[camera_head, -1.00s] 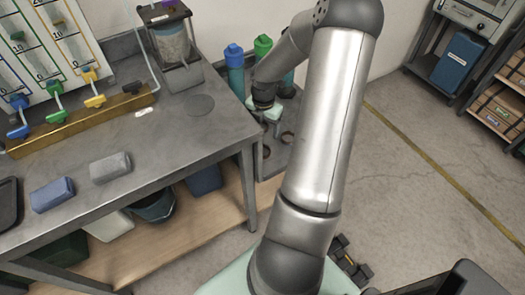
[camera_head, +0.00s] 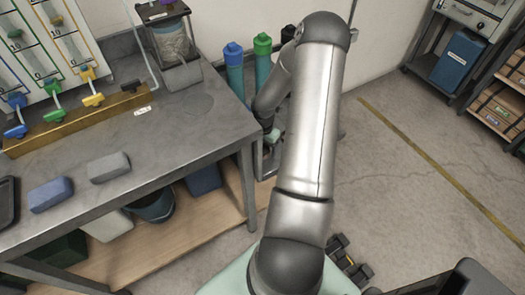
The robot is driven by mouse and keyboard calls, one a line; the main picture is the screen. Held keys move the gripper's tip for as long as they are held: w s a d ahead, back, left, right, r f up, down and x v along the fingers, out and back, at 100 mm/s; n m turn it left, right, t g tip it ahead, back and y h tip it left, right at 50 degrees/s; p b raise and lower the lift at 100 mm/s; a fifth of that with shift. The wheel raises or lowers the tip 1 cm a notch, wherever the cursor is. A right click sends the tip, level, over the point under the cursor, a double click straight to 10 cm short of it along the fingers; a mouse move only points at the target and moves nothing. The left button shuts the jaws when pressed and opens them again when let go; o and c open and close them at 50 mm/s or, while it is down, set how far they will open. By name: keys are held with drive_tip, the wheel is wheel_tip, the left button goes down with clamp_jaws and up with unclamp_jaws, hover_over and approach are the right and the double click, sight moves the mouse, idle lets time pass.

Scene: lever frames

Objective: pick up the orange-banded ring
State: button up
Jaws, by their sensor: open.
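My gripper (camera_head: 271,142) is at the low grey stand beyond the right end of the bench. Its pale green hand shows beside my forearm, and the jaws are small and partly hidden, open with nothing seen between them. The grey stand (camera_head: 262,170) shows only in part behind the bench leg and my arm. I cannot make out an orange-banded ring; my arm and gripper cover most of the stand's top.
Open floor lies to the right.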

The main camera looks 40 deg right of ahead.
drive_tip(key=c, duration=1.1)
drive_tip(key=shift+r, duration=0.15)
wheel_tip(320, 180, up, 28)
drive_tip(key=p, duration=0.2)
drive_tip(key=shift+p, duration=0.3)
